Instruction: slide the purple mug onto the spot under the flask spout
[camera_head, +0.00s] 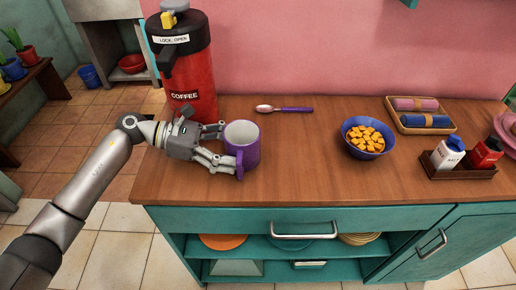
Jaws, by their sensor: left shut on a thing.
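The purple mug (246,154) stands upright on the wooden counter, right of the flask, with its handle toward the front. My left gripper (230,148) comes in from the left and is shut on the mug, its fingers around the mug's left side. The red and black coffee flask (190,85) stands upright at the counter's left end, behind my gripper. Its spout (167,64) points to the left front. My gripper and wrist hide part of the counter in front of the flask, and no marked spot shows there. My right gripper is not in view.
A spoon (284,109) lies behind the mug. A blue bowl of orange pieces (372,155) stands to the right. A tray of rolled cloths (440,128) and a salt-and-pepper caddy (463,173) are at the far right. The counter's middle (300,160) is clear.

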